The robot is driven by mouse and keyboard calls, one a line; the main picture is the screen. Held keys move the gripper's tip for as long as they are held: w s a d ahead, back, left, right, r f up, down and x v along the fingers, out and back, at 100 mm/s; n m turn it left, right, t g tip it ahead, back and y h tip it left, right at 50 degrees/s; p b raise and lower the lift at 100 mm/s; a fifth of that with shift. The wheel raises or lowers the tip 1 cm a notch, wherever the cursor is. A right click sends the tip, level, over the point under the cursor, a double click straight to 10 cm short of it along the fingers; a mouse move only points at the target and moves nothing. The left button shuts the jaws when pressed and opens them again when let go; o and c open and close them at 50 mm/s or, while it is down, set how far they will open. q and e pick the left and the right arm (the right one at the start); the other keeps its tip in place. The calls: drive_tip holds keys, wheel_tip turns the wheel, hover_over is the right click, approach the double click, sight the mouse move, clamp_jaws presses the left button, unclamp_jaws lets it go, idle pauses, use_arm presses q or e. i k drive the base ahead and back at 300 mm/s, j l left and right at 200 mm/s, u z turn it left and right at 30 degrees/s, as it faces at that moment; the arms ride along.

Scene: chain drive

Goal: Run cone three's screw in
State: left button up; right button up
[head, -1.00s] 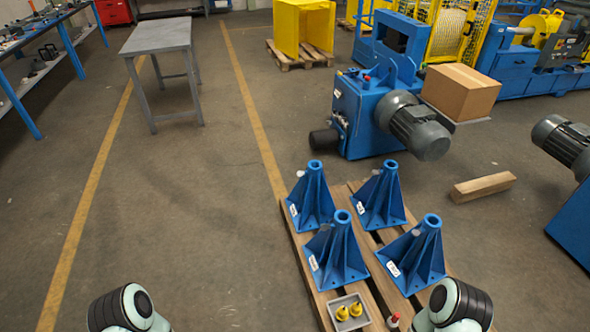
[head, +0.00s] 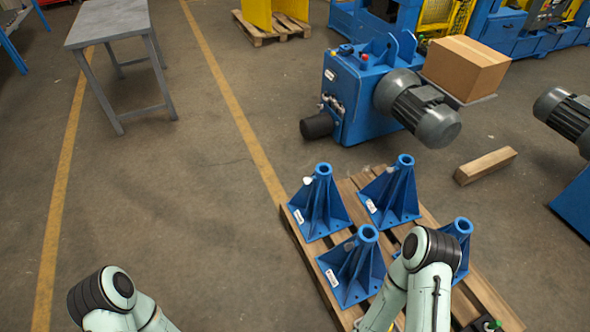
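Several blue cone stands sit upright on a wooden pallet (head: 414,217): back left (head: 320,207), back right (head: 392,195), front left (head: 354,270) and front right (head: 459,229). Their white labels are too small to read, so I cannot tell which is cone three. A small pale knob, perhaps a screw (head: 308,180), shows on the back left cone's side. My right arm covers much of the front right cone and reaches down beside the front left one. My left arm is at the bottom left, away from the pallet. Both grippers are out of view.
A blue machine with a grey motor (head: 415,108) stands behind the pallet. A wooden beam (head: 485,166) lies on the floor to the right. A grey table (head: 108,22) stands at the back left. The floor left of the pallet is clear.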

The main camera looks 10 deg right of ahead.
sight(318, 208)
drive_tip(key=i+j, duration=0.4)
drive_tip(key=i, duration=0.15)
drive_tip(key=i+j, duration=0.4)
drive_tip(key=i, duration=0.15)
drive_tip(key=i+l, duration=0.15)
drive_tip(key=i, duration=0.2)
drive_tip(key=i+l, duration=0.1)
drive_tip(key=i, duration=0.25)
